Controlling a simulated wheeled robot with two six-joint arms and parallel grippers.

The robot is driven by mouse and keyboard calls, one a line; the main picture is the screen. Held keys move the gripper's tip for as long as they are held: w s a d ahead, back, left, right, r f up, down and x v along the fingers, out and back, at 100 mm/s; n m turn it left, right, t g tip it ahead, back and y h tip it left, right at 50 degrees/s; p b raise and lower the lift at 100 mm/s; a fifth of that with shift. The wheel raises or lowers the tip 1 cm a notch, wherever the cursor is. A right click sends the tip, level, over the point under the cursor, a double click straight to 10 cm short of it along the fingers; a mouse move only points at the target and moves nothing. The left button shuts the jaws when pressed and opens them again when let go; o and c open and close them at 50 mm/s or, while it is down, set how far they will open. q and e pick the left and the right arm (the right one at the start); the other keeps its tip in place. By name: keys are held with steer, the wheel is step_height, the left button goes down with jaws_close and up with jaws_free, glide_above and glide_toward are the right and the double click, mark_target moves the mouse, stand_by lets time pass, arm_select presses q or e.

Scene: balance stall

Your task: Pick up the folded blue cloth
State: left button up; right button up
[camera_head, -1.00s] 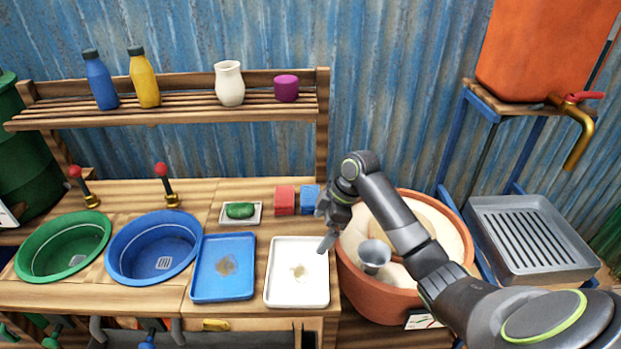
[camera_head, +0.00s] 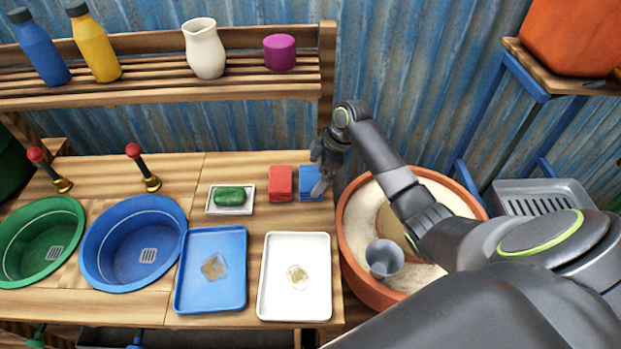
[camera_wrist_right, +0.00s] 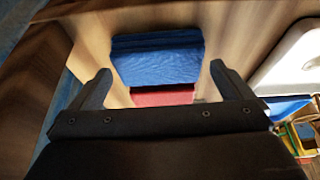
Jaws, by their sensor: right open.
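The folded blue cloth (camera_head: 311,182) lies on the wooden counter at its right end, beside a folded red cloth (camera_head: 281,184). My right gripper (camera_head: 321,176) is over the blue cloth and hides part of it in the head view. In the right wrist view the blue cloth (camera_wrist_right: 156,60) lies ahead of and between the two open fingers of my right gripper (camera_wrist_right: 159,84), with the red cloth (camera_wrist_right: 162,95) just past it. Nothing is between the fingertips; whether they touch the cloth I cannot tell. My left gripper is not in view.
A green soap on a white dish (camera_head: 230,208) sits left of the cloths. A blue tray (camera_head: 211,302) and a white tray (camera_head: 295,310) lie in front. A terracotta pot (camera_head: 365,283) with a grey cup stands right of the counter. A shelf (camera_head: 165,88) runs behind.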

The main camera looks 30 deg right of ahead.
mark_target(313, 177)
steer(key=x, duration=0.2)
steer(key=shift+w+f, duration=0.15)
steer(key=shift+f, duration=0.15)
steer(key=shift+a+f, duration=0.1)
steer(key=shift+f, duration=0.1)
steer(key=c, duration=0.6)
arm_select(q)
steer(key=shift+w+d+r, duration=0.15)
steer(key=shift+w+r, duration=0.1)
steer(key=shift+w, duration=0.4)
arm_select(e)
steer(key=shift+r, duration=0.1)
